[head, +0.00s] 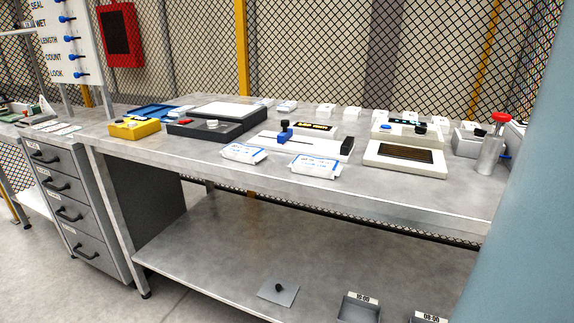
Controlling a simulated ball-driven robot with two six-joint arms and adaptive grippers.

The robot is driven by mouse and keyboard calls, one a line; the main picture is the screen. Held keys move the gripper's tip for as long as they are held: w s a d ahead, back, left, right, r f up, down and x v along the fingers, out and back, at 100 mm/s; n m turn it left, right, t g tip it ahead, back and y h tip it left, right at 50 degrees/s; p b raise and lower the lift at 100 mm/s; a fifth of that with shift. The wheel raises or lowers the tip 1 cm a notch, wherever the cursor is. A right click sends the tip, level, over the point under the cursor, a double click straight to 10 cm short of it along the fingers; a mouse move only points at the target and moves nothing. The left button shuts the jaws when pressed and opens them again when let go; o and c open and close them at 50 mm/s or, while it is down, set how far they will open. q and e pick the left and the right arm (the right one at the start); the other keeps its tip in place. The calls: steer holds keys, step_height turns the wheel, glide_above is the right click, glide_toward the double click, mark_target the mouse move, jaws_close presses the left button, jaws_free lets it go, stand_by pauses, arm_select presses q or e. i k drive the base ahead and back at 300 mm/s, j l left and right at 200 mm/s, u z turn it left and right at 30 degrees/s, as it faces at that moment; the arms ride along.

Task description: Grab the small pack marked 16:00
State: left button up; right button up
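Two white packs with blue edge stripes lie near the bench's front edge, a left one (243,153) and a right one (315,165). Their print is too small to read. Several small white packs or blocks (287,106) stand along the back of the bench, also without legible marks. I cannot tell which pack, if any, is marked 16:00. A tray label (366,298) on the lower shelf reads 10:00 or 16:00; I cannot tell which. Neither gripper is in view.
The metal bench (210,172) also carries a yellow box (135,129), a dark tray (190,130), a white device (405,158) and a red-topped cylinder (490,150). The lower shelf (235,255) has another tray (425,319) labelled 08:00. A drawer cabinet (65,190) stands left.

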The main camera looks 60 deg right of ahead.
mark_target(328, 169)
steer(key=z, duration=1.95)
